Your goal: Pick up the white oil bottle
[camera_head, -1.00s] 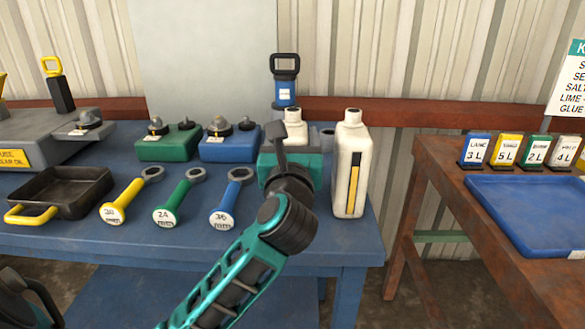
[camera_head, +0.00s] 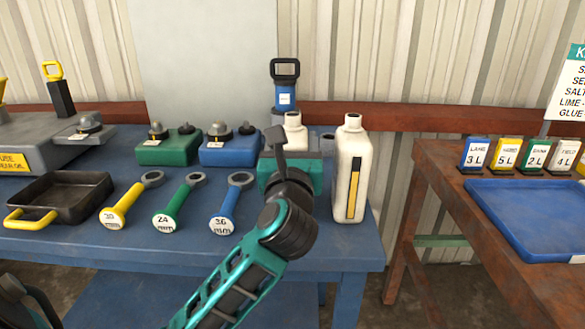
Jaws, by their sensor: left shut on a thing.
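My left gripper (camera_head: 279,147) reaches over the blue workbench (camera_head: 290,255), its teal and black body hiding much of what lies beyond it. It is shut on a white bottle (camera_head: 295,132), of which only the neck and shoulder show above the gripper. The grip point itself is hidden. A second white bottle (camera_head: 343,170), with a yellow and black strip on its front, stands upright on the bench just right of the gripper, apart from it. My right gripper is not in view.
Yellow, green and blue wrenches (camera_head: 229,205) lie left of the gripper, beside a black tray (camera_head: 62,195). Green and blue blocks (camera_head: 228,151) stand behind. A blue handled object (camera_head: 285,95) stands behind the held bottle. A rusty table with a blue tray (camera_head: 500,205) is at right.

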